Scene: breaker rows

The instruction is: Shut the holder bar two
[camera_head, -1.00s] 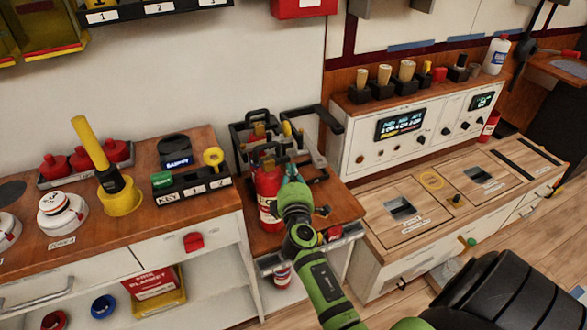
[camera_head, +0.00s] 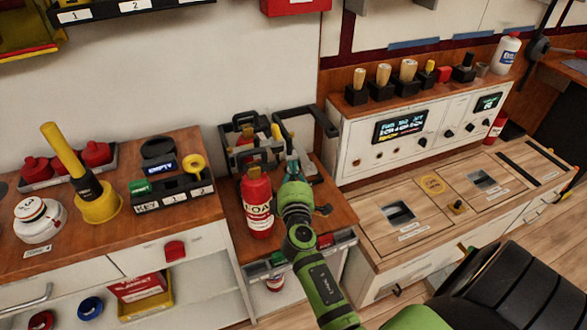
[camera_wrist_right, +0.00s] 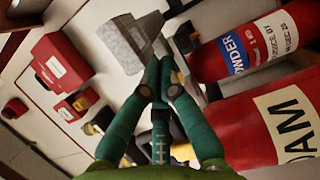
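A black metal holder (camera_head: 246,130) stands at the back of the small wooden-topped cabinet, against the wall. A black bar (camera_head: 318,122) sticks out toward the front from its right part, looking swung open. I cannot read a number on it. A red foam extinguisher (camera_head: 257,203) stands in front at the left; it also shows in the right wrist view (camera_wrist_right: 280,125), with a powder extinguisher (camera_wrist_right: 255,45) beside it. My right gripper (camera_head: 292,163) is in front of the holder, right of the foam extinguisher. Its teal fingers (camera_wrist_right: 160,68) meet at the tips, with nothing seen between them. My left gripper is out of view.
At the right stand a control panel (camera_head: 410,130) and a low wooden bench (camera_head: 395,235). A hanging red box (camera_head: 295,6) is above the holder.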

